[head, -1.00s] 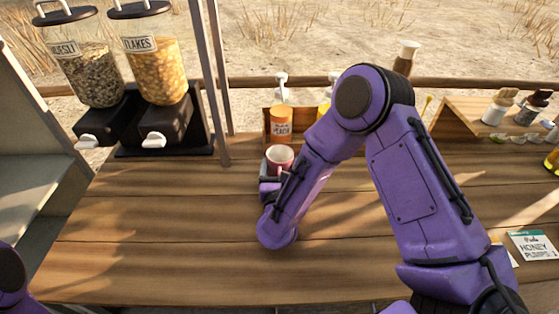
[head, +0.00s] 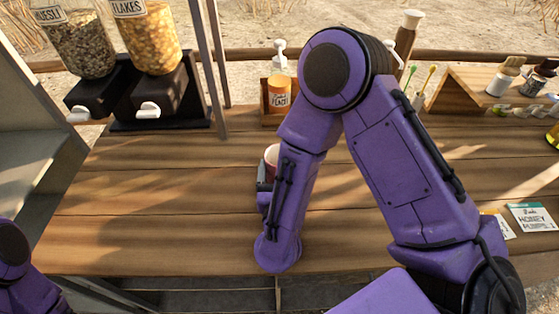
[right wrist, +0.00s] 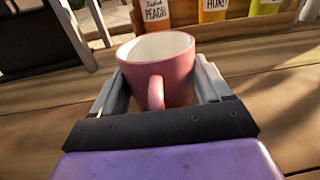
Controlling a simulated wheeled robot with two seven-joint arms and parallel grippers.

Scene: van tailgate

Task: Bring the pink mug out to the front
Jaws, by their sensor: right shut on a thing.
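The pink mug (right wrist: 158,75) is upright between the two fingers of my right gripper (right wrist: 160,95) in the right wrist view, its handle facing the wrist. The fingers are shut on its sides. In the head view only a sliver of the mug (head: 271,160) shows, the rest hidden behind my right forearm. My right gripper (head: 264,178) is also mostly hidden there. I cannot tell whether the mug's base touches the wood. Only part of my left arm shows at the lower left of the head view; its gripper is out of frame.
The wooden counter (head: 150,220) is clear at the front left. Syrup bottles, including a peach one (head: 279,88), stand in a rack at the back. Cereal dispensers (head: 150,50) stand back left. A small wooden shelf (head: 465,85) and packets (head: 530,217) are at the right.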

